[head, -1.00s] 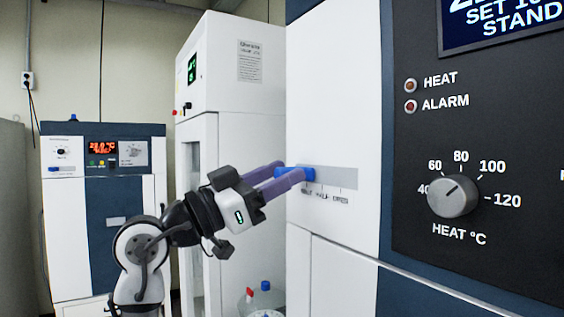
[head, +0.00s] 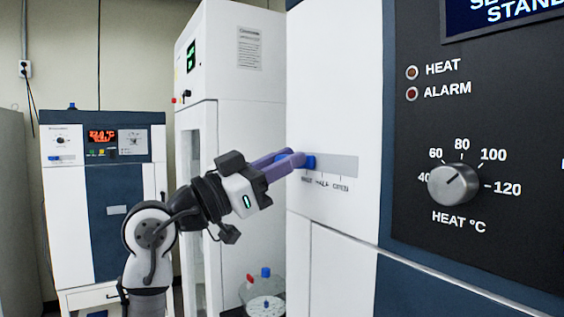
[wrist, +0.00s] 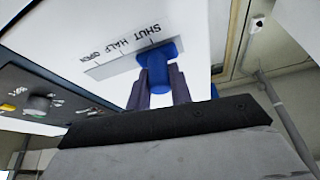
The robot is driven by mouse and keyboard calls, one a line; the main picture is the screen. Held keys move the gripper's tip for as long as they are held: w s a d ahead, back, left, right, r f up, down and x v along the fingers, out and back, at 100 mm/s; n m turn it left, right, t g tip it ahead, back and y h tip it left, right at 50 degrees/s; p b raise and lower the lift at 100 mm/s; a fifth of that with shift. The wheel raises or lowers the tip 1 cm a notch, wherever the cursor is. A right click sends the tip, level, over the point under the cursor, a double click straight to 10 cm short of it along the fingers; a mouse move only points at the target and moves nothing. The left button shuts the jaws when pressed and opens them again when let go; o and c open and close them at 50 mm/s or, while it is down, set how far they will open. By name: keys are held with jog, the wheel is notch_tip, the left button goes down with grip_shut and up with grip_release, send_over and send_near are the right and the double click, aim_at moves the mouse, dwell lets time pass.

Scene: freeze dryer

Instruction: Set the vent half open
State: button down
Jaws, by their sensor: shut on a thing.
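The vent slider is a blue knob (head: 310,162) on a pale grey strip (head: 338,167) on the white front panel of the near machine. Marks below the strip read SHUT, HALF and OPEN from left to right in the head view. The knob stands at the SHUT end. The wrist view shows the blue knob (wrist: 160,55) beside the SHUT word, with the bare strip (wrist: 100,72) running left past HALF and OPEN. My gripper (head: 292,159) has its purple fingers closed on both sides of the knob; they also show in the wrist view (wrist: 158,80).
A black control panel with a HEAT knob (head: 454,186) is right of the strip. A tall white cabinet (head: 247,140) and a smaller machine (head: 105,200) stand behind my arm. Bottles with red and blue caps (head: 265,283) stand below the gripper.

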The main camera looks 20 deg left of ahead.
jog(key=s+d, duration=0.1)
jog(key=s+d+b, duration=0.1)
jog(key=d, duration=0.1)
jog(key=shift+s+d, duration=0.1)
jog(key=shift+s, duration=0.15)
jog(key=c, duration=1.3)
grip_release()
jog(key=shift+o, duration=0.2)
jog(key=b+v, duration=0.5)
jog(key=v, duration=0.9)
